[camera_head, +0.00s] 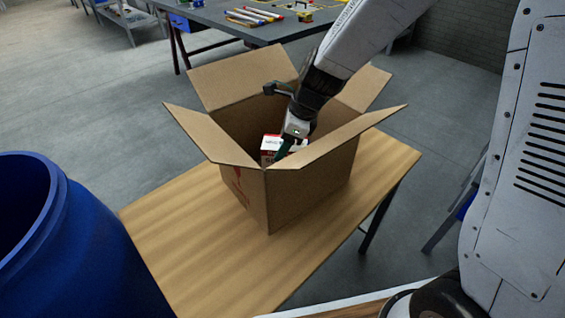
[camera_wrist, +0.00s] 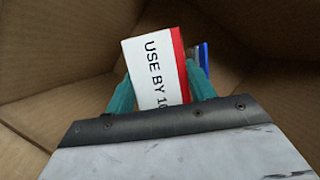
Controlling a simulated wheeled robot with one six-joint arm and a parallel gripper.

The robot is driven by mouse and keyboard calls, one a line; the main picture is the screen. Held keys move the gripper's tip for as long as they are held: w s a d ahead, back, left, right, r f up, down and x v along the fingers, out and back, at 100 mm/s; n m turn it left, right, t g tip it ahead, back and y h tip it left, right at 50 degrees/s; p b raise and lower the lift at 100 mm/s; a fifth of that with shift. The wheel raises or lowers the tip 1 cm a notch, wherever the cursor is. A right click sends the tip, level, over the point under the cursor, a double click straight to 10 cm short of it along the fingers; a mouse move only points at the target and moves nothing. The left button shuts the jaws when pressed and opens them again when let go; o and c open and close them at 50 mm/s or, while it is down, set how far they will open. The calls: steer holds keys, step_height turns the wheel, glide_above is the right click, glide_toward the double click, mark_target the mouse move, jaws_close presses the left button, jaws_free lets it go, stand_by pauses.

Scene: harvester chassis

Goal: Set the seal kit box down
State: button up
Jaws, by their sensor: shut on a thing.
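The seal kit box (camera_head: 271,144) is a small white and red box. In the wrist view the box (camera_wrist: 152,70) shows a white face with the words "USE BY" and a red edge. My gripper (camera_head: 283,155) reaches down into an open cardboard box (camera_head: 245,180). Its two green fingers (camera_wrist: 160,92) are shut on the seal kit box, one on each side. The seal kit box is inside the carton's opening, below the flaps. Its lower end is hidden, so I cannot tell whether it touches the carton's floor.
The carton stands on a wooden table (camera_head: 180,235) with its flaps spread open. A blue and dark item (camera_wrist: 202,57) lies in the carton beyond the held box. A blue barrel (camera_head: 75,240) stands at the left. A grey table (camera_head: 215,15) with tools is behind.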

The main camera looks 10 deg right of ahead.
steer(key=shift+d+f, duration=0.1)
steer(key=shift+f, duration=2.5)
steer(key=shift+f, duration=0.3)
steer(key=shift+f, duration=0.3)
steer(key=o, duration=1.2)
steer(key=shift+o, duration=0.2)
steer(key=shift+r, duration=0.1)
steer(key=shift+r, duration=0.4)
steer(key=v, duration=1.2)
steer(key=shift+r, duration=0.1)
